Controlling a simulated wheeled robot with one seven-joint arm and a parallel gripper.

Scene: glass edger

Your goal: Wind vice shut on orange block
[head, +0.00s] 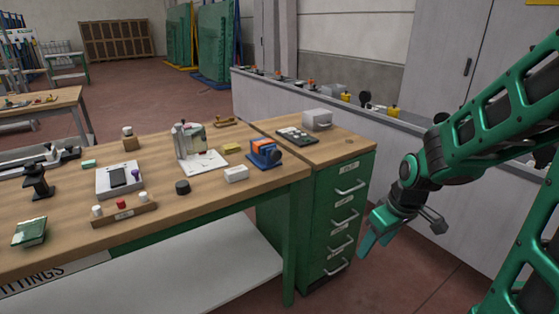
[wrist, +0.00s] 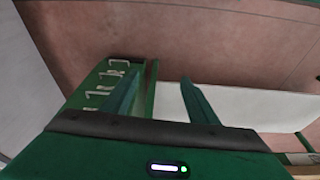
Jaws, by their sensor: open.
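The small blue vice (head: 264,161) stands on the wooden bench near its right end, in the head view. The orange block (head: 263,143) sits at the top of the vice; I cannot tell how tightly the jaws close on it. The vice's handle is too small to make out clearly. My gripper (head: 374,238) hangs in the air to the right of the green drawer cabinet, well below and right of the vice. In the wrist view my gripper (wrist: 157,92) is open, with nothing between its fingers. The vice and block are not in the wrist view.
A white block (head: 236,174), a black knob (head: 182,187) and a white-based stand (head: 203,163) are left of the vice. The green drawer cabinet (head: 336,205) with protruding handles lies between my gripper and the bench. A grey ledge (head: 300,92) runs behind.

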